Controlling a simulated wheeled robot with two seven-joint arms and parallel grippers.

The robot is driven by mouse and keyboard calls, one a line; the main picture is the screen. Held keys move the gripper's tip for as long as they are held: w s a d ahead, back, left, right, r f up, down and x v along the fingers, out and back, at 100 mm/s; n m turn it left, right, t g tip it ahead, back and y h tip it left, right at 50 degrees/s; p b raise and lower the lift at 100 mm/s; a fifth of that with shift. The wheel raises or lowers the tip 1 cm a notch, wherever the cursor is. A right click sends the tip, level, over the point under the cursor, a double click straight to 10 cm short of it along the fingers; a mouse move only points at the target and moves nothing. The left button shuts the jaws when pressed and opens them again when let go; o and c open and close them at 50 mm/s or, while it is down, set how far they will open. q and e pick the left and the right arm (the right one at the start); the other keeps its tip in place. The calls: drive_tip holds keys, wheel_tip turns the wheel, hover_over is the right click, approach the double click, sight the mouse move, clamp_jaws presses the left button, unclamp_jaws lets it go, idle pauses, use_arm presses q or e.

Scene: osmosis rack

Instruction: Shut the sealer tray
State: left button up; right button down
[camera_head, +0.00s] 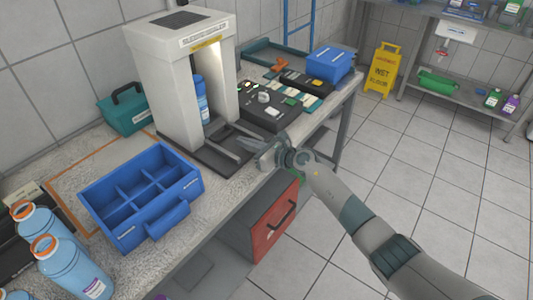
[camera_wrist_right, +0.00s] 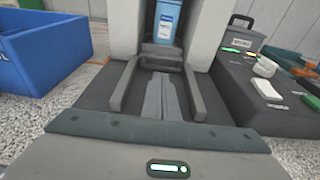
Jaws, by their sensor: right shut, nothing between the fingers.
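The sealer (camera_head: 183,75) is a tall white machine on the bench, with an opening in its front. Its dark sealer tray (camera_head: 212,158) lies low at its foot and juts out toward the bench's front edge. In the right wrist view the tray (camera_wrist_right: 92,98) shows two raised side rails. A blue bottle (camera_head: 201,98) stands upright inside the opening; it also shows in the wrist view (camera_wrist_right: 167,24). My right gripper (camera_head: 257,147) is at the tray's front, shut and empty. In the wrist view its fingers (camera_wrist_right: 161,98) lie together between the rails; contact is unclear. My left gripper is not in view.
A dark control box (camera_head: 266,112) is close on the right. A red drawer (camera_head: 272,222) hangs under the bench.

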drive_tip(key=shift+s+d, duration=0.3)
drive_tip(key=shift+d, duration=0.45)
drive_tip(key=v, duration=0.6)
drive_tip(key=shift+s+d, duration=0.2)
drive_tip(key=shift+s, duration=0.05)
drive_tip(key=shift+s+d+r, duration=0.1)
drive_tip(key=shift+s+d, duration=0.05)
drive_tip(key=shift+d, duration=0.05)
